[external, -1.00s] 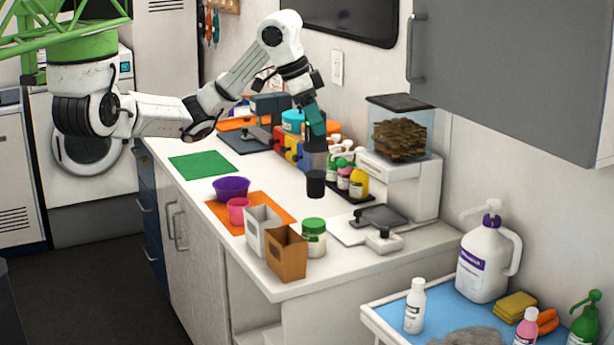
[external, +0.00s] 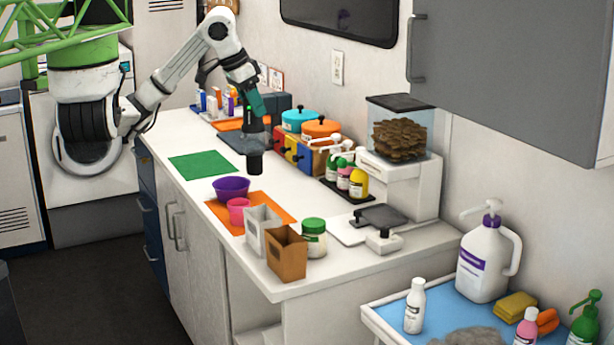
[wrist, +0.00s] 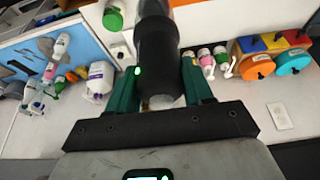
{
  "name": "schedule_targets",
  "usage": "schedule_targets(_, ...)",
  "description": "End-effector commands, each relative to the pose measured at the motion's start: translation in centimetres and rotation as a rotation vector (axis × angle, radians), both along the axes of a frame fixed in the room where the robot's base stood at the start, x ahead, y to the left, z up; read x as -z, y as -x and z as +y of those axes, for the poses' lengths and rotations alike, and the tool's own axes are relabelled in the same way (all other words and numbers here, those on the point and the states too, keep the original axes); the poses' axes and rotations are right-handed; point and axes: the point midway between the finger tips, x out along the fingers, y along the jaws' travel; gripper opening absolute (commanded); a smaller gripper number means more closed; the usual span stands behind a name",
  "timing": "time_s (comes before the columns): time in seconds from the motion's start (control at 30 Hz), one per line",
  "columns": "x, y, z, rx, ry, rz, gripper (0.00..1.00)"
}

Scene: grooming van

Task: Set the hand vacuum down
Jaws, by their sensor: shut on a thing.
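The hand vacuum (external: 255,162) is a dark cylinder with a black lower end and a small green light, which shows in the wrist view (wrist: 158,50). My gripper (external: 253,108) has green fingers and is shut on its body; in the wrist view a finger lies on each side (wrist: 161,85). The vacuum hangs roughly upright over the white counter (external: 290,195), right of the green mat and in front of the dark grey mat. I cannot tell how far its lower end is from the counter.
The green mat (external: 205,167) is clear. The dark grey mat (external: 232,139) lies behind the vacuum. Colored boxes and lidded pots (external: 300,120) and several bottles (external: 345,175) line the wall. A purple bowl (external: 231,188) and pink cup (external: 238,210) stand nearer the front.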

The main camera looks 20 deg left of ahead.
Motion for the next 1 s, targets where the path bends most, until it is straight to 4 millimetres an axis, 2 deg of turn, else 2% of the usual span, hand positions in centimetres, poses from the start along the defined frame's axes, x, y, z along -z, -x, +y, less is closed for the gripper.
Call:
schedule_targets(0.13,0.0,-0.2,1.1,-0.023,0.001,-0.001,0.00)
schedule_targets(0.77,4.7,-0.2,0.9,-0.019,0.001,0.001,0.00)
schedule_targets(0.87,5.1,-0.6,0.8,-0.019,0.002,0.000,0.00)
schedule_targets(1.0,5.9,-2.1,0.4,-0.021,0.003,0.003,0.00)
